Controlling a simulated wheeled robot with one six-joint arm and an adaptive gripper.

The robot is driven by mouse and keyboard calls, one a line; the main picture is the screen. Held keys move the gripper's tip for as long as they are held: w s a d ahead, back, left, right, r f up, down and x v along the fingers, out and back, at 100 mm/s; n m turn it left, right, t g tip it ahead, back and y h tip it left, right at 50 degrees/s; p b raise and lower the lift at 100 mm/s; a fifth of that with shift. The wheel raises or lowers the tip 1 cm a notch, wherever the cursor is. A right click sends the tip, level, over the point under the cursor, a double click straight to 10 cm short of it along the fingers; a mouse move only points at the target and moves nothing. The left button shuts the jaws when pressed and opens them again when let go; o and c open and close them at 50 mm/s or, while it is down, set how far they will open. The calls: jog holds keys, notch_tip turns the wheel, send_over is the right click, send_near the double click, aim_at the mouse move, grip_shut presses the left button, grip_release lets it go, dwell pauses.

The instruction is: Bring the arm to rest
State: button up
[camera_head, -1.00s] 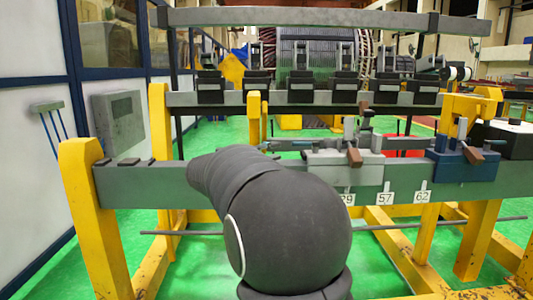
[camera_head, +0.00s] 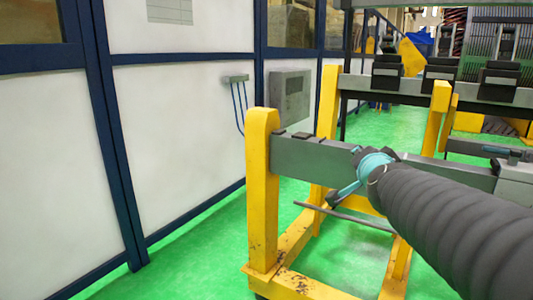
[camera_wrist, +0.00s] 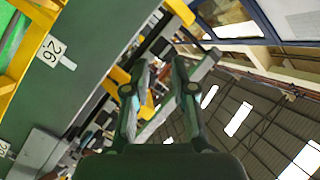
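My gripper (camera_wrist: 160,66) shows in the wrist view with its two dark fingers apart and background visible in the gap between them. Nothing is held between the fingers. In the head view my dark ribbed arm reaches in from the lower right. Its far end, with a teal band, is in front of the grey beam of the yellow frame. The wrist view is tilted, with the grey-green beam (camera_wrist: 98,103) and a white label "26" (camera_wrist: 54,52) at the left and the roof at the right.
A yellow post (camera_head: 262,190) carries the left end of the beam (camera_head: 315,158). White wall panels with blue frames (camera_head: 125,190) stand at the left. Green floor (camera_head: 200,262) is clear between wall and frame. Black fixtures (camera_head: 440,78) line a rear beam.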

jog(key=s+a+f+n+g+y, duration=0.4)
jog(key=s+a+f+n, duration=0.3)
jog(key=s+f, duration=0.35)
jog(key=s+f+n+g+h, duration=0.1)
jog(key=s+f+n+g, duration=0.1)
jog(key=s+f, duration=0.3)
jog(key=s+d+f+n+g, duration=0.1)
jog(key=s+f+g, duration=0.3)
jog(key=s, duration=0.7)
jog(key=shift+s+d+f+n+h, duration=0.25)
jog(key=shift+f+n+h, duration=0.15)
jog(key=shift+f+n, duration=0.25)
jog(key=shift+d, duration=0.1)
